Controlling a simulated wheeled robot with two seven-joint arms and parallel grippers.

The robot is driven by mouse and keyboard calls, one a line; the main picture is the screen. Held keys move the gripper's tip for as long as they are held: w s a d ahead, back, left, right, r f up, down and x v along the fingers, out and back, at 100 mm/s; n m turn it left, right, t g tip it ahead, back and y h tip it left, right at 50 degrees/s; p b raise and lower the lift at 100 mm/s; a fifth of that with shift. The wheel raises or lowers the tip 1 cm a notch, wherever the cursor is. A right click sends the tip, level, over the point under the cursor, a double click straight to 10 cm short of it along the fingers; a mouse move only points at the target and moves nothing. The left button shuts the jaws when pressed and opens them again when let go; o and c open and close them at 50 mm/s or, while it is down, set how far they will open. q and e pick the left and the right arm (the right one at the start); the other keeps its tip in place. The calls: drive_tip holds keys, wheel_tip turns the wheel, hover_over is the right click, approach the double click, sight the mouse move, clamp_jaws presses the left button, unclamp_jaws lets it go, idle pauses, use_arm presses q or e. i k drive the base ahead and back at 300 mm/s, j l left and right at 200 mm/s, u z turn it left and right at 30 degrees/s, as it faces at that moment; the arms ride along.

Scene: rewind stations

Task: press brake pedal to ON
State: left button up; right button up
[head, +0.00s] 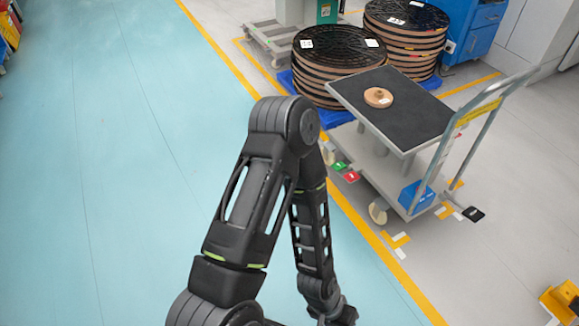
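A cart (400,105) with a dark top and grey metal frame stands right of centre. A green pedal-like piece (339,167) and a red one (351,176) show low at its near left side, beside the bent arm. Their labels are too small to read, and I cannot tell how far either is pressed. My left arm rises from the bottom and bends down. Its gripper (337,315) is partly cut off at the bottom edge, well below the pedals in the picture and apart from them. My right gripper is out of view.
A wooden disc (378,97) lies on the cart top. The cart handle (470,130) is on the right. Stacks of black-topped reels (338,50) stand behind on a blue pallet (322,112). A yellow floor line (395,270) runs past the cart. The blue-green floor (100,180) at left is clear.

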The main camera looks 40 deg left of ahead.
sight(350, 176)
drive_tip(key=u, duration=1.05)
drive_tip(key=i+l+u, duration=0.15)
drive_tip(key=u, duration=0.2)
drive_tip(key=i+l+u, duration=0.25)
drive_tip(key=u, duration=0.15)
drive_tip(key=i+l+u, duration=0.35)
drive_tip(key=i+l, duration=0.15)
drive_tip(key=l, duration=0.2)
drive_tip(key=i+l+u, duration=0.1)
drive_tip(key=l, duration=0.3)
drive_tip(key=i+l, duration=0.2)
drive_tip(key=l, duration=0.15)
